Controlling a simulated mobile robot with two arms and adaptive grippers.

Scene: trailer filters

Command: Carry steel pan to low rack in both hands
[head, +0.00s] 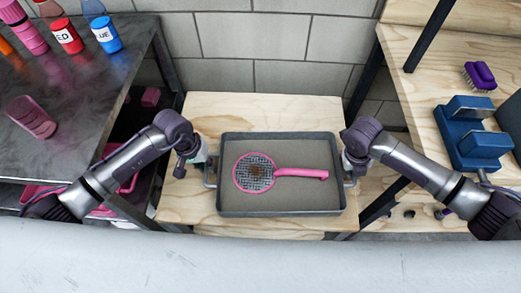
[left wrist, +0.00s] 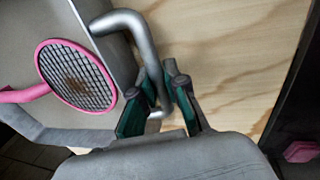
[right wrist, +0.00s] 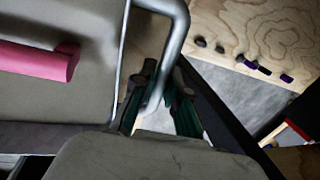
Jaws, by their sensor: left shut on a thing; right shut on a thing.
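The steel pan (head: 280,208) is a grey rectangular tray with a handle at each short end. It is level, over or on the low wooden rack (head: 230,108); I cannot tell if it touches the wood. A pink-handled mesh strainer (head: 300,173) with a brown patch on its mesh lies in it. My left gripper (head: 207,168) is shut on the left handle, seen as a bent bar (left wrist: 128,22) in the left wrist view. My right gripper (head: 352,170) is shut on the right handle, also seen in the right wrist view (right wrist: 178,35).
A dark metal table (head: 60,125) at left holds red and blue bottles (head: 66,38) and a pink cup (head: 30,117). A wooden bench (head: 420,80) at right holds a blue device (head: 472,135) and a purple brush (head: 479,75). Dark posts flank the rack; a block wall (head: 285,45) stands behind.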

